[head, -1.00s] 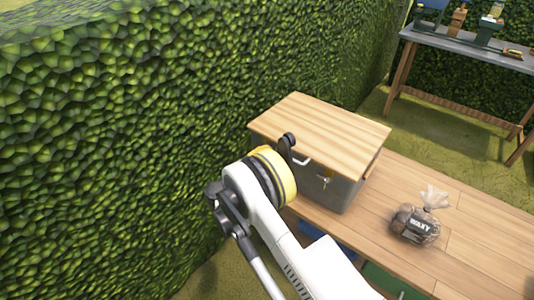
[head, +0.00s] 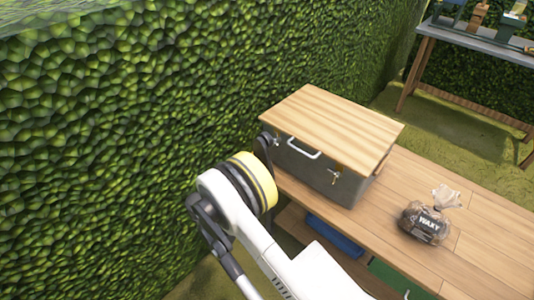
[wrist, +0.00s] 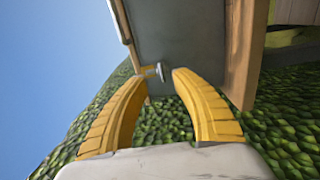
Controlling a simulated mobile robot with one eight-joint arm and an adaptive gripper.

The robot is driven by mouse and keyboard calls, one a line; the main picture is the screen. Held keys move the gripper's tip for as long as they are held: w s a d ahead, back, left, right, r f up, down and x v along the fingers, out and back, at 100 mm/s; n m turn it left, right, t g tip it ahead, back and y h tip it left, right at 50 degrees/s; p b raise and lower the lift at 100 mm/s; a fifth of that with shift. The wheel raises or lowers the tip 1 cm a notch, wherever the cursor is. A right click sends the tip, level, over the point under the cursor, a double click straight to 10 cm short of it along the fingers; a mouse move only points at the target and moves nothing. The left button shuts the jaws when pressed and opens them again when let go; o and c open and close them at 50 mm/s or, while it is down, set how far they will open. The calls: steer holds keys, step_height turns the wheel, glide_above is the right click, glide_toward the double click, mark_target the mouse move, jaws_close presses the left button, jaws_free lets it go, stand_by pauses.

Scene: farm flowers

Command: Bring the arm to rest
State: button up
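My gripper (wrist: 159,72) shows in the wrist view as two curved yellow fingers with a gap between their tips. It is open, with nothing held between the fingers. Beyond the tips is the grey side of a box (wrist: 190,40), with a small metal fitting (wrist: 153,73) in line with the gap. In the head view my white arm reaches up from the bottom to the left of the box (head: 320,180); the fingers cannot be made out there. The box is closed by a wooden lid (head: 330,125) and has a handle and a latch on its front.
The box stands on a wooden bench (head: 400,255), with a bag labelled WAXY (head: 425,225) to its right. A blue item (head: 335,237) sits below the bench top. A hedge (head: 130,110) runs along the left. A second table (head: 470,45) with several items stands at the back right.

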steer(key=shift+s+a, duration=0.35)
steer(key=shift+s, duration=0.15)
